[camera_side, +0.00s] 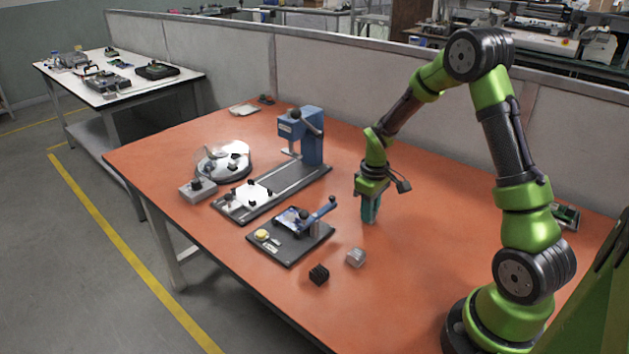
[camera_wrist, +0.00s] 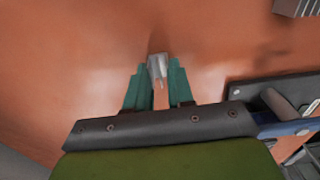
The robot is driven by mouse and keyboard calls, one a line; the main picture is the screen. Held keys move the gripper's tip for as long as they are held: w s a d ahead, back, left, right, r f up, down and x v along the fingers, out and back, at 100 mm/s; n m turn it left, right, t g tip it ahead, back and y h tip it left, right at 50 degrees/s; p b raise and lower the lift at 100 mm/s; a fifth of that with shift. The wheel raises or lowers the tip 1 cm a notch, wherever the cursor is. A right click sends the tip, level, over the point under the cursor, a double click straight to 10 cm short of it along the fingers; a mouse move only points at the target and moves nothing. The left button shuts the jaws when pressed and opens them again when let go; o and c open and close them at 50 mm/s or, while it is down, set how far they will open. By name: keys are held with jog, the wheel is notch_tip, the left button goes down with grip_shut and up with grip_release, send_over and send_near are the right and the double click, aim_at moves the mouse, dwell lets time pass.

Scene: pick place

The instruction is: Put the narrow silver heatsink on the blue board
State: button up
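The narrow silver heatsink (camera_wrist: 157,66) shows in the wrist view between my fingertips, with a finger close along each side. My gripper (camera_side: 369,214) points straight down over the orange table, right of the board fixture; its teal fingers (camera_wrist: 158,80) look shut on the heatsink. In the side view the fingers mostly hide the heatsink, and I cannot tell whether it touches the table. The blue board (camera_side: 290,218) sits in a dark fixture left of my gripper, partly covered by a blue lever clamp (camera_side: 322,209).
A wider silver block (camera_side: 356,258) and a black finned block (camera_side: 319,274) stand on the table in front of the fixture. A blue press (camera_side: 303,135) and a round tray (camera_side: 223,164) stand farther back.

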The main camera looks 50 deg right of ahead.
jog(key=shift+r, duration=3)
grip_shut()
jog(key=shift+r, duration=0.35)
notch_tip(320, 180, up, 10)
jog(key=w+a, duration=1.4)
jog(key=shift+s+a+f, duration=0.1)
jog(key=shift+a+f, duration=0.05)
jog(key=shift+f, duration=5.9)
jog(key=shift+f, duration=0.8)
